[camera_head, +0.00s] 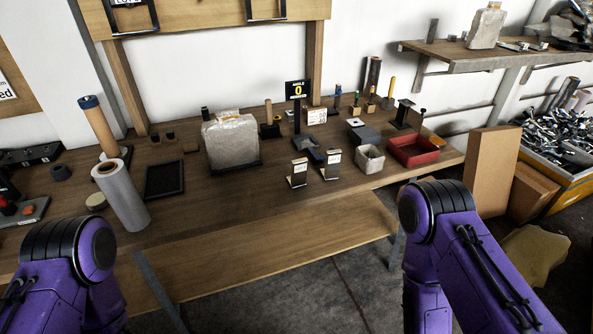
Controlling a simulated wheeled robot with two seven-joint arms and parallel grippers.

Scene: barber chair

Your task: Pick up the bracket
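Two small dark upright pieces with white labels, bracket-like in shape, stand near the front edge of the wooden workbench (225,228). One is the left bracket (298,174) and the other is the right bracket (331,164). I cannot tell which one the task means. They stand apart from each other, and nothing touches them from above. My two purple arms show at the lower left and lower right, short of the bench middle. Neither gripper is in the picture.
A wrapped block (231,141) stands left of the brackets. A pale square container (370,159) and a red tray (413,151) are to the right. A plastic-wrapped roll (121,196) and a black tray (164,180) are left. Bare wood lies in front of the brackets.

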